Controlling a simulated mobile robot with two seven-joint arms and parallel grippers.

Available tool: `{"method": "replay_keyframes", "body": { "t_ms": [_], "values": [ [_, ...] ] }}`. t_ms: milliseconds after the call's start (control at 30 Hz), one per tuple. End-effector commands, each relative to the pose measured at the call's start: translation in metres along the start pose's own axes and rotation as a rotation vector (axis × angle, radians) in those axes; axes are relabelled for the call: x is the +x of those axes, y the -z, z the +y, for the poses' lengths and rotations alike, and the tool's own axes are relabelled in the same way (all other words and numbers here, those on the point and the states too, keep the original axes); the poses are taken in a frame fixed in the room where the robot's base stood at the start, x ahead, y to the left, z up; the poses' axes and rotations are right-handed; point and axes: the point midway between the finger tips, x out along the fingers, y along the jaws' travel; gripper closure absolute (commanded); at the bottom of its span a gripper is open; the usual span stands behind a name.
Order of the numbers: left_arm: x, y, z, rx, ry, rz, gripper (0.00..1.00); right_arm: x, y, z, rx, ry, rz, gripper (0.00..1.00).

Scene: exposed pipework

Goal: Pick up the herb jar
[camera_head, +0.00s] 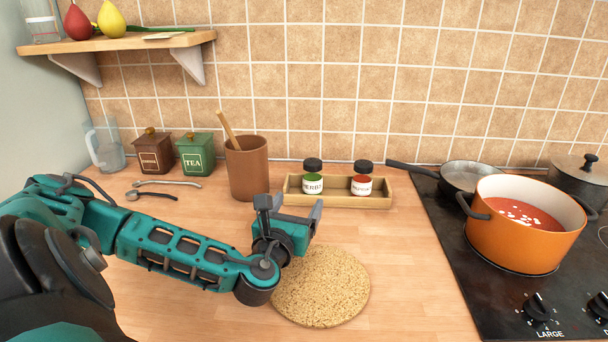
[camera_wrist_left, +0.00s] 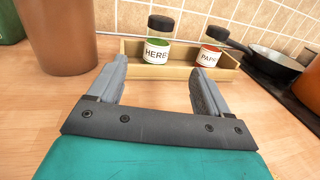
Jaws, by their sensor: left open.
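The herb jar (camera_head: 313,178) has a black lid, green contents and a white label. It stands upright in a shallow wooden tray (camera_head: 342,199) against the tiled wall. In the left wrist view the herb jar (camera_wrist_left: 158,42) shows beyond and between my fingertips. My left gripper (camera_head: 290,212) is open and empty, in front of the tray and apart from the jar. Its two grey fingers (camera_wrist_left: 158,68) point toward the tray. My right gripper is in neither view.
A paprika jar (camera_head: 362,179) stands in the tray to the right. A brown crock (camera_head: 247,170) with a wooden spoon stands left of the tray. A round cork mat (camera_head: 320,287) lies in front. An orange pot (camera_head: 520,235) and a pan (camera_head: 462,175) sit on the stove.

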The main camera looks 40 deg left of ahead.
Motion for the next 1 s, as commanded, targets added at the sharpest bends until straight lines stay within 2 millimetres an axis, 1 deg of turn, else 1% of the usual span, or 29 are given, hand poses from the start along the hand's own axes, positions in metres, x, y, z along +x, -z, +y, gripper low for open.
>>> {"method": "replay_keyframes", "body": {
  "t_ms": [167, 267, 400, 500, 600, 767, 1000],
  "values": [
    [0.004, 0.0, 0.0, 0.0, 0.0, -0.001, 0.21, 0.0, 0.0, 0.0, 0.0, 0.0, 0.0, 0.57],
    [0.017, 0.0, 0.0, -0.001, -0.002, -0.003, 0.21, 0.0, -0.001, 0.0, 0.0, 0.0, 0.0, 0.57],
    [0.045, -0.001, 0.0, -0.001, -0.002, -0.004, 0.21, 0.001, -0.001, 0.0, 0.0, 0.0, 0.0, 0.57],
    [0.061, 0.0, 0.0, -0.001, -0.002, -0.003, 0.21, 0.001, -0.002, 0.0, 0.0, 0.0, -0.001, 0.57],
    [0.072, 0.0, 0.0, -0.001, -0.001, -0.001, 0.21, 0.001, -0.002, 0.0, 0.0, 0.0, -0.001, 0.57],
    [0.081, 0.0, 0.0, -0.001, -0.001, -0.001, 0.21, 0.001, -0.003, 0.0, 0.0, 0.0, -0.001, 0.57],
    [0.114, 0.002, 0.0, -0.001, -0.002, -0.002, 0.21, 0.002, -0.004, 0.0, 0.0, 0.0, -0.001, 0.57]
  ]
}}
